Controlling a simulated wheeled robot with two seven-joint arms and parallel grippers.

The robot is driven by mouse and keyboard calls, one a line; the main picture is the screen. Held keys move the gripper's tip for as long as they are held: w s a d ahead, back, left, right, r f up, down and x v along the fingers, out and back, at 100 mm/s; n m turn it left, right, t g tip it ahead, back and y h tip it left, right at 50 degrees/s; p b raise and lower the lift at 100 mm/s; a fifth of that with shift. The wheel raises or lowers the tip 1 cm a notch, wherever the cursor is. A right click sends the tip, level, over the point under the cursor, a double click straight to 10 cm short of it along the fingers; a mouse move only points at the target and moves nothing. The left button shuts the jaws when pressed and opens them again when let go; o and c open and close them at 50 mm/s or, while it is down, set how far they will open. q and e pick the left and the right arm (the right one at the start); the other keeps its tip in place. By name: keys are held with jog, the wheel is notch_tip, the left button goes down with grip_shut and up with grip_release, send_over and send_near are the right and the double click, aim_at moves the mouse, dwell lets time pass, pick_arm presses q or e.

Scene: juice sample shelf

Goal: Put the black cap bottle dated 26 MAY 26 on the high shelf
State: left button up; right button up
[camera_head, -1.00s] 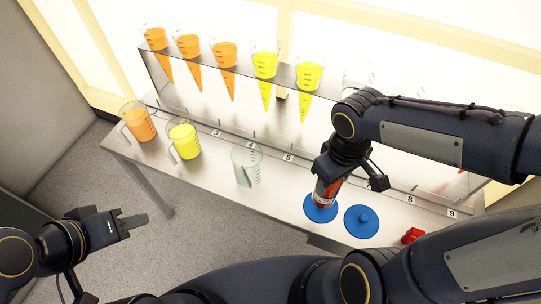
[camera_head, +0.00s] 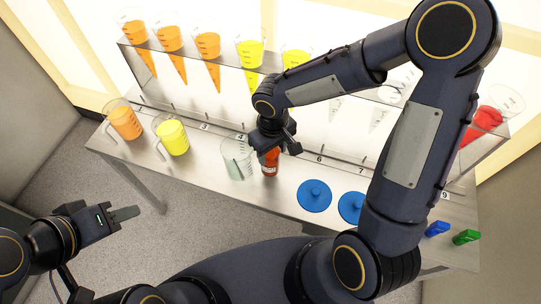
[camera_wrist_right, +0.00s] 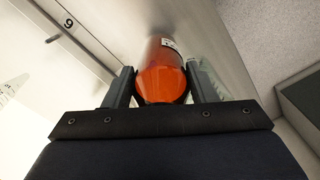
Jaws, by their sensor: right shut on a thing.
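My right gripper (camera_head: 273,140) is shut on a bottle (camera_head: 270,162) with orange-red contents, over the table beside the clear empty jug. In the right wrist view the bottle (camera_wrist_right: 162,75) sits between both fingers. Part of a white label shows at its far end, but the date cannot be read. The cap is hidden, so its colour cannot be told. The high shelf (camera_head: 226,63) runs along the back, above the table. My left gripper (camera_head: 124,214) is empty at the lower left, off the table; its finger gap is unclear.
An orange jug (camera_head: 124,123), a yellow jug (camera_head: 172,137) and a clear jug (camera_head: 238,158) stand on the table. Two blue discs (camera_head: 314,195) lie right of the bottle. Orange and yellow cones (camera_head: 208,45) fill the shelf's left part; a red one (camera_head: 484,121) is at right.

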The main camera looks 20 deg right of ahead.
jog(key=shift+w+a+f, duration=0.1)
jog(key=shift+a+f, duration=0.05)
jog(key=shift+f, duration=0.1)
notch_tip(320, 180, down, 3)
jog(key=shift+w+f, duration=0.1)
jog(key=shift+f, duration=0.05)
jog(key=shift+f+b, duration=0.1)
jog(key=shift+b, duration=0.2)
jog(key=o, duration=1.1)
jog(key=shift+o, duration=0.2)
